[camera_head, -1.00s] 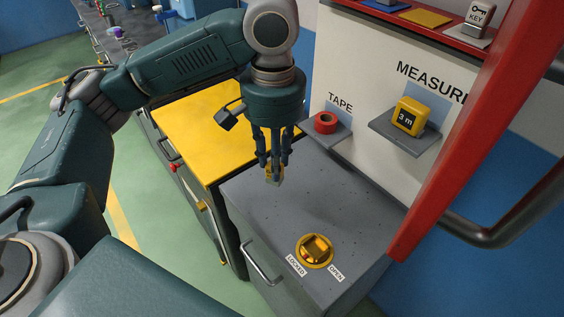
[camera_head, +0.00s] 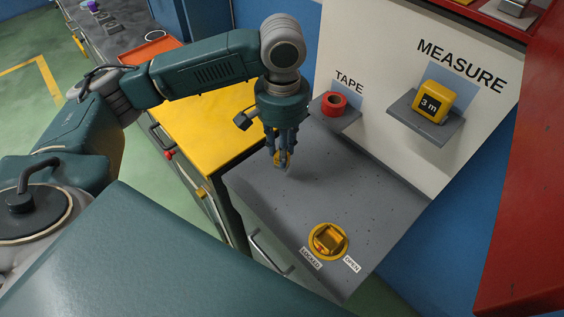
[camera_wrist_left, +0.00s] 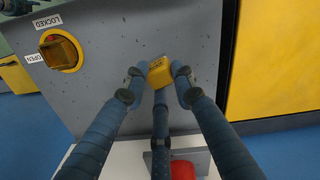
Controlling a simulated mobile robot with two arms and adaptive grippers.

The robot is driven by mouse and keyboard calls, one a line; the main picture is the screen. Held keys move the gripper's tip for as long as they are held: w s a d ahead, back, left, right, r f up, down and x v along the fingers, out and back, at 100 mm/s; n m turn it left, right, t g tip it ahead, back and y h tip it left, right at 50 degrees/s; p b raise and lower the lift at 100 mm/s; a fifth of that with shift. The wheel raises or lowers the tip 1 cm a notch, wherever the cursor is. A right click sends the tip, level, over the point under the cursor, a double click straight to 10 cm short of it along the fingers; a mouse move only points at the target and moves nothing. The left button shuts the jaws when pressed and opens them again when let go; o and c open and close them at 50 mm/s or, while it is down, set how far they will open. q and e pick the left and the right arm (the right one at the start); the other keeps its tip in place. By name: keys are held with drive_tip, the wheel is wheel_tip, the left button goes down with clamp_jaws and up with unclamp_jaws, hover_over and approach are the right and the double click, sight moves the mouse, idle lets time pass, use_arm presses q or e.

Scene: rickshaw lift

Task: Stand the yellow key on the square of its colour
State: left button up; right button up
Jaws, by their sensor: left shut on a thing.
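My left gripper (camera_head: 282,162) points down over the grey cabinet top and is shut on the yellow key (camera_head: 280,157). The fingers hide much of the key in the head view. In the left wrist view the yellow key (camera_wrist_left: 160,71) shows as a small yellow block between the fingertips of the left gripper (camera_wrist_left: 158,75). I cannot tell how far it is above the grey top. The yellow square is almost wholly cut off at the top of the head view, on the red shelf (camera_head: 485,13). My right gripper is not in view.
A yellow dial (camera_head: 328,241) marked LOCKED and OPEN sits on the grey cabinet top (camera_head: 365,190). Red tape (camera_head: 334,104) and a yellow tape measure (camera_head: 432,102) stand on small ledges of the white panel (camera_head: 385,50). A red upright (camera_head: 525,200) stands at the right.

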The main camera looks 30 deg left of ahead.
use_arm(q)
drive_tip(key=shift+d+f, duration=0.1)
drive_tip(key=shift+f, duration=0.65)
wheel_tip(320, 180, down, 4)
drive_tip(key=shift+f, duration=0.1)
drive_tip(key=shift+p, duration=0.35)
drive_tip(key=o, duration=1.1)
drive_tip(key=shift+f, duration=0.15)
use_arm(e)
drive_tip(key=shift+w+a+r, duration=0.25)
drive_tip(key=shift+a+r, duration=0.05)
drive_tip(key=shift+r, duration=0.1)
